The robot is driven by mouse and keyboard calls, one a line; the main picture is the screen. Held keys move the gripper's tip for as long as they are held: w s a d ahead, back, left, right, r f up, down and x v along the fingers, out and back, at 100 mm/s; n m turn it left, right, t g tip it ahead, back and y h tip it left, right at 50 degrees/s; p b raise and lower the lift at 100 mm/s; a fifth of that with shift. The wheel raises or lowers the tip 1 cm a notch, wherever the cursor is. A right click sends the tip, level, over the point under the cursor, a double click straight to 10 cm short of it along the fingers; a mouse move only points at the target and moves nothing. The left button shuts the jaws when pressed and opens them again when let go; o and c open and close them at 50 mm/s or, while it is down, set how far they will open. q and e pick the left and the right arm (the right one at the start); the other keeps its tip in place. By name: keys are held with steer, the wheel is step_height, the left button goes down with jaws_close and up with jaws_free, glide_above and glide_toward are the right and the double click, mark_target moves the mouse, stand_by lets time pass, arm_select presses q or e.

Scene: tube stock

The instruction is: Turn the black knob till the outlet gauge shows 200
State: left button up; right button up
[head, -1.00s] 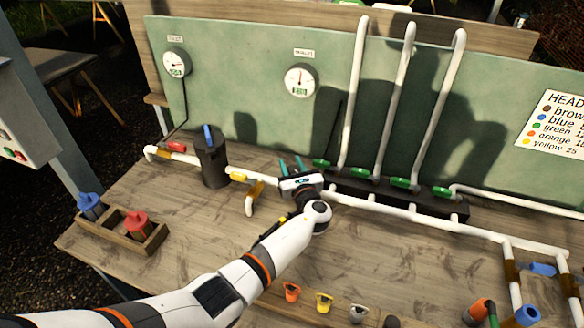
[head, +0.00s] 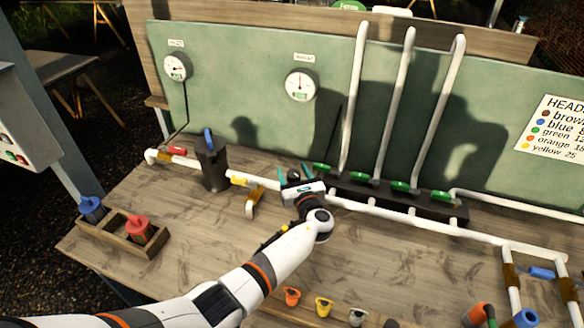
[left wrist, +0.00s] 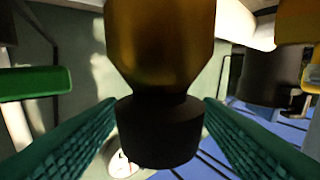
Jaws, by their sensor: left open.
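The black knob (left wrist: 160,132) sits below a brass regulator body (left wrist: 160,45) in the left wrist view. My left gripper (head: 295,173) is open, with its teal fingers on either side of the knob. A small gap shows at the knob's sides, so it does not look clamped. In the head view the knob is a small dark shape between the fingers, partly hidden by the gripper. The outlet gauge (head: 300,85) hangs on the green panel behind, its needle pointing roughly upward; its figures are too small to read. My right gripper is not in view.
White pipes with green-handled valves (head: 401,187) run right of my gripper. A dark canister (head: 211,165) stands to the left, beside a yellow-handled valve (head: 240,182). The inlet gauge (head: 176,67) is at the panel's left.

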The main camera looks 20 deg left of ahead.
arm_select(q)
steer(key=p+v, duration=0.4)
steer(key=v, duration=0.6)
steer(key=shift+s+d, duration=0.2)
steer(key=shift+s, duration=0.05)
steer(key=shift+w+r, duration=0.1)
